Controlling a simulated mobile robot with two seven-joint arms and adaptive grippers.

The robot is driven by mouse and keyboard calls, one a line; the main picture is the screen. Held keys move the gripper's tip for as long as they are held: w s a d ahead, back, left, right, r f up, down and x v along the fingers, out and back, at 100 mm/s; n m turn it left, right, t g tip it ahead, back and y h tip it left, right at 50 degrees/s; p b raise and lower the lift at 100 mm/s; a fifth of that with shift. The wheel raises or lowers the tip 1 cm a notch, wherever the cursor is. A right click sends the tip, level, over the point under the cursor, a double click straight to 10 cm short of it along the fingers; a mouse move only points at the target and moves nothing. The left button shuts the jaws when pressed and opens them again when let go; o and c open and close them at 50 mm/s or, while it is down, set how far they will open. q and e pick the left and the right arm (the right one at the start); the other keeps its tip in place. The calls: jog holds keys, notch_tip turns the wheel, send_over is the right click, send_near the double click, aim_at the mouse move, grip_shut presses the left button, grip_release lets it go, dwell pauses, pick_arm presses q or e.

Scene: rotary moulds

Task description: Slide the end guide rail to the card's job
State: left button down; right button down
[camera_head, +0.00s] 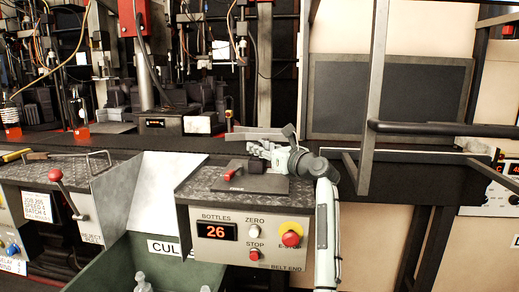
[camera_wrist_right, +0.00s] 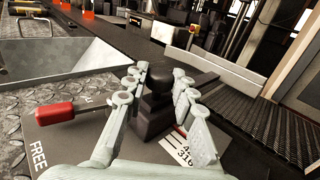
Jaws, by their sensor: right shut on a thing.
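My right gripper (camera_wrist_right: 157,85) is shut on a black stepped knob (camera_wrist_right: 157,108), with one finger on each side of it. In the head view the right gripper (camera_head: 262,152) is over the dark plate on the belt-end box. The grey guide rail (camera_wrist_right: 212,68) lies beyond the knob, along the belt; it also shows in the head view (camera_head: 256,134). A red-handled lever (camera_wrist_right: 55,112) lies left of the knob, near the word FREE. A white scale label (camera_wrist_right: 197,150) is partly hidden by a finger. The job card (camera_head: 36,207) reads JOB 205; its lower lines are unclear.
The belt-end box (camera_head: 245,235) shows 26 bottles, with a stop button and a red E-stop (camera_head: 291,238). A green cull bin (camera_head: 150,262) with bottles stands left of it.

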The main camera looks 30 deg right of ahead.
jog(key=c, duration=1.2)
grip_release()
jog(key=shift+s, duration=0.45)
pick_arm(q)
jog(key=shift+w+r, duration=0.1)
jog(key=shift+w, duration=0.15)
pick_arm(e)
jog(key=s, duration=0.3)
jog(key=s+d, duration=0.1)
jog(key=s, duration=0.7)
jog(key=shift+d, duration=0.3)
pick_arm(q)
jog(key=shift+a, duration=0.1)
